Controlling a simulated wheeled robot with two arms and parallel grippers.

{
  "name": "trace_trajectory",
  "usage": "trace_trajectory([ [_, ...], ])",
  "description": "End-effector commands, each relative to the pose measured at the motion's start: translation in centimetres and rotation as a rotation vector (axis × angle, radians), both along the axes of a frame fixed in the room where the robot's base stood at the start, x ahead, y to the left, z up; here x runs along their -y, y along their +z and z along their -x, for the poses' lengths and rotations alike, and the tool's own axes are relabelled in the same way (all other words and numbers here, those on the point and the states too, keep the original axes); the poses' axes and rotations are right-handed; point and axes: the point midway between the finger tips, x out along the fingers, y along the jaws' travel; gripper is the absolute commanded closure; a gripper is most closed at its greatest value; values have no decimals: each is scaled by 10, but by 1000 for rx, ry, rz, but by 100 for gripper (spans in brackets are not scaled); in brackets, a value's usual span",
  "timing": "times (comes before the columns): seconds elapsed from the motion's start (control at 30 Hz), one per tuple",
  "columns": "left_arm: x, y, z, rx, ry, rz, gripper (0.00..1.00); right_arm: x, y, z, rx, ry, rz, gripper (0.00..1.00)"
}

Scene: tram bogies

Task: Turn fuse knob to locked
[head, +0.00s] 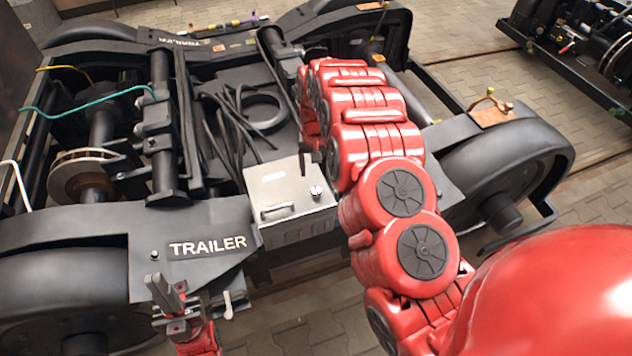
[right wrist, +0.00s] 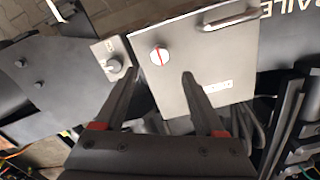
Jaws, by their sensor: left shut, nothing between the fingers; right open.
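A light grey metal box lid (head: 290,192) lies in the middle of the bogie in the head view; it also fills the upper middle of the right wrist view (right wrist: 215,60). It carries a round knob (head: 316,193), seen with a red and white face in the right wrist view (right wrist: 159,56). A second, grey knob (right wrist: 115,65) sits on a small plate beside the lid. I cannot tell which is the fuse knob. My right gripper (right wrist: 159,74) is open and empty, its fingertips pointing toward the lid and knobs. My left gripper (head: 165,291) is shut and empty, low at left.
The lid has a bar handle (head: 277,210). The black TRAILER plate (head: 195,262) lies left of it. Loose black cables (head: 232,125) run behind the lid. My red right arm hides the area right of the lid. Paved floor (head: 320,325) shows in front.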

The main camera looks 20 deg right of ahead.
Motion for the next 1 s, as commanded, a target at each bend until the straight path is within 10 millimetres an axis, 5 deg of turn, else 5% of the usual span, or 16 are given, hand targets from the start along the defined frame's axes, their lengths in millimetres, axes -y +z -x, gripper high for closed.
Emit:
trace_trajectory([
  [0.1,0,33,0,0,0,0,100,-1,41,0,0,-1,-1,28],
  [0.4,0,75,0,0,0,0,100,-2,84,0,-3,1,0,28],
  [1.0,0,80,0,0,0,0,100,-1,90,0,-3,0,0,28],
])
